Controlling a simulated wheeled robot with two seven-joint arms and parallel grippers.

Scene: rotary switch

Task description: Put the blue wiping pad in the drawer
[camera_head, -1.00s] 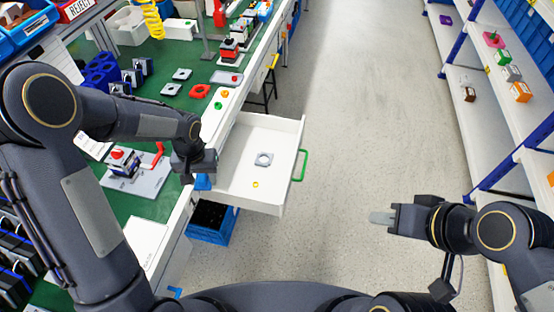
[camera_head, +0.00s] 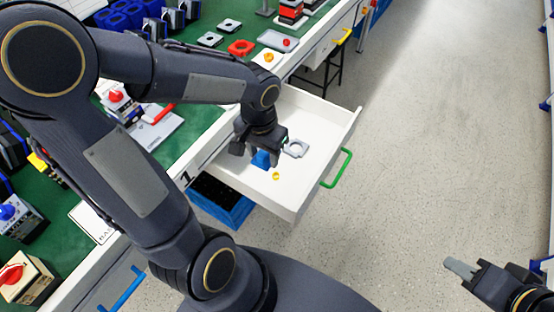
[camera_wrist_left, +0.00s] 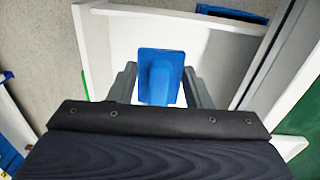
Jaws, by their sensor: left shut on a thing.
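The blue wiping pad (camera_head: 261,159) is in my left gripper (camera_head: 258,152), over the left part of the open white drawer (camera_head: 314,108). In the left wrist view the pad (camera_wrist_left: 160,76) shows as a blue square plate with a raised grip, between the two fingers (camera_wrist_left: 160,88). I cannot tell whether the pad touches the drawer floor. The drawer has a green handle (camera_head: 338,168) on its outer front. My right gripper (camera_head: 470,272) is far off at the lower right, over bare floor; its fingers look close together.
Inside the drawer lie a grey square part (camera_head: 296,148) and a small yellow ring (camera_head: 276,176). A blue crate (camera_head: 222,200) stands below, beside the drawer. The green workbench (camera_head: 190,90) holds several parts, including a red-topped switch (camera_head: 119,103). The aisle floor is clear.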

